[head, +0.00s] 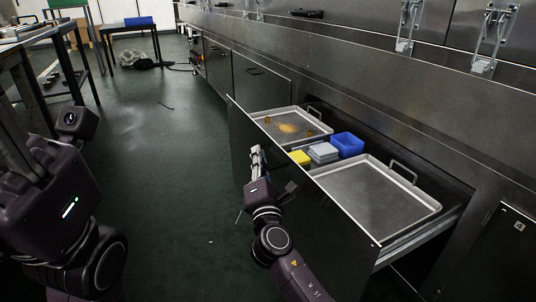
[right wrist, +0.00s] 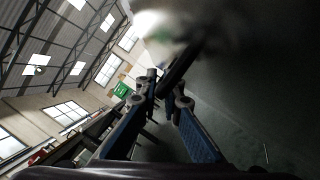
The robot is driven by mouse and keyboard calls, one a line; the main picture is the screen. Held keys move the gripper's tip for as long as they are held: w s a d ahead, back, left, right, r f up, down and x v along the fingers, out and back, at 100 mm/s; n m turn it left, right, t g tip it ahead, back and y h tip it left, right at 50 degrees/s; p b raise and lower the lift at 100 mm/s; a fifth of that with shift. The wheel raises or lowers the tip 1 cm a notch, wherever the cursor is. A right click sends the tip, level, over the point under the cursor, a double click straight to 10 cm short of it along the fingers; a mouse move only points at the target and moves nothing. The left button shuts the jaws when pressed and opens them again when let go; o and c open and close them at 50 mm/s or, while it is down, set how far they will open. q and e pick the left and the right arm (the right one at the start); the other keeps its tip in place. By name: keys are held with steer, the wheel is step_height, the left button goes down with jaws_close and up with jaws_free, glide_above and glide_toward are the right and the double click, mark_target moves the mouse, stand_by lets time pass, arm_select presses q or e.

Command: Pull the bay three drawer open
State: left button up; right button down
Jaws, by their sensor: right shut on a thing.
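The bay three drawer (head: 335,232) is pulled well out of the steel bench in the head view, its contents in plain sight. My right gripper (head: 256,152) is at the outer side of the drawer front, near its top edge. In the right wrist view, the fingers (right wrist: 167,98) are closed on a dark bar, which looks like the drawer handle (right wrist: 182,62). The handle is hidden in the head view. My left arm is at the left, apart from the drawer; its fingers do not show.
In the drawer are an empty tray (head: 372,200), a tray with orange-brown bits (head: 268,127), a blue bin (head: 347,144), grey block (head: 323,152) and yellow block (head: 300,157). A cabinet marked 4 (head: 512,245) is at right. The green floor (head: 170,150) is mostly clear.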

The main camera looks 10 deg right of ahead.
steer(key=shift+a, duration=0.15)
steer(key=c, duration=2.4)
jaws_free()
steer(key=v, duration=1.2)
steer(key=shift+a, duration=0.1)
